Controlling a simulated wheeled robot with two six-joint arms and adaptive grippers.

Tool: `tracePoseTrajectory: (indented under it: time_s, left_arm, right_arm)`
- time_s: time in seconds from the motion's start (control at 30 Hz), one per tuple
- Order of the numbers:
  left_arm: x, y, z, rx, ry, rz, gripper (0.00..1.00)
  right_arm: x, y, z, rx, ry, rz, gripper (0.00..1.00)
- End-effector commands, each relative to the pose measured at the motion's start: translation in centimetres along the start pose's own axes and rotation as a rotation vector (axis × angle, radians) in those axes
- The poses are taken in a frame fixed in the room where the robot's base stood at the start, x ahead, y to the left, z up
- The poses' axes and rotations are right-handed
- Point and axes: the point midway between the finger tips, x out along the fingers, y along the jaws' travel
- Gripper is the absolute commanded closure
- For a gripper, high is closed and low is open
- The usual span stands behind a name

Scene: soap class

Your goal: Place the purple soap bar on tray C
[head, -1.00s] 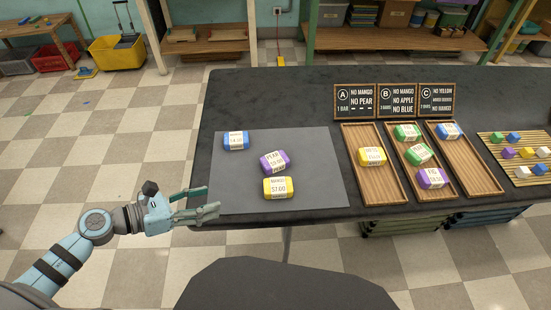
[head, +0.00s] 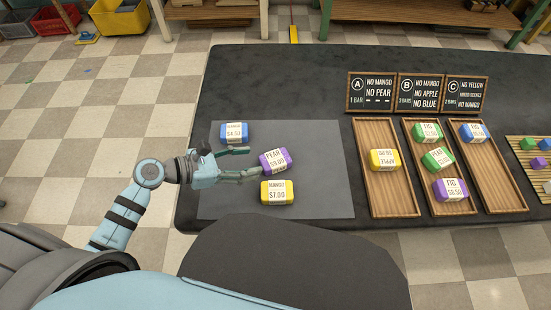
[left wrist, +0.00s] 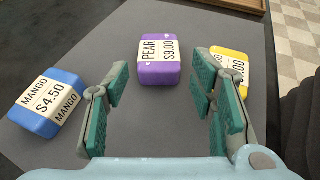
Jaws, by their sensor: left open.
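The purple soap bar (head: 275,161), labelled PEAR $9.00, lies on the grey mat (head: 325,185) between a blue and a yellow bar. In the left wrist view the purple bar (left wrist: 159,58) sits ahead, between the finger lines. My left gripper (head: 252,160) is open and empty, its fingertips close to the left side of the purple bar; contact cannot be told. Tray C (head: 502,180) is the rightmost wooden tray, with a blue bar (head: 473,132) at its far end and bare wood nearer. My right gripper is not in view.
A blue MANGO bar (head: 233,133) and a yellow MANGO bar (head: 277,192) flank the purple one closely. Tray A (head: 391,200) holds a yellow bar. Tray B (head: 410,150) holds two green bars and a purple FIG bar (head: 455,189). Signs (head: 418,93) stand behind the trays.

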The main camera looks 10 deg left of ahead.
Motion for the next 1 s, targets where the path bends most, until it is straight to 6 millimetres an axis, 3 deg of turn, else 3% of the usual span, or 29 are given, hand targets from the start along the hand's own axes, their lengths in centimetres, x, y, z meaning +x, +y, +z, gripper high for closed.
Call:
tracePoseTrajectory:
  time_s: [0.17, 0.4, 0.63, 0.67, 0.9, 1.0]
  left_arm:
    - [2.0, 0.0, -0.1, -0.001, 0.0, 0.0, 0.49]
    - [6.4, -0.1, -0.2, -0.001, -0.001, 0.0, 0.49]
    - [6.9, -0.2, -0.2, 0.001, 0.002, 0.0, 0.49]
    - [6.9, -0.2, -0.2, 0.001, 0.002, 0.0, 0.51]
    - [6.9, -0.2, -0.2, 0.001, 0.001, 0.0, 0.89]
    - [6.9, -0.2, -0.2, 0.0, 0.001, 0.0, 0.91]
  right_arm:
    - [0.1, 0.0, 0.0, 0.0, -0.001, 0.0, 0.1]
    - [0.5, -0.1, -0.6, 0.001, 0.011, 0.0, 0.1]
    - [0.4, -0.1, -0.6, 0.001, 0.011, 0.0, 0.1]
    - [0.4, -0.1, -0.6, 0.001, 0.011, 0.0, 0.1]
    - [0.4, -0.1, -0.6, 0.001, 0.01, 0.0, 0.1]
    - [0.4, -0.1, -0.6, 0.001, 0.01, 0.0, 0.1]
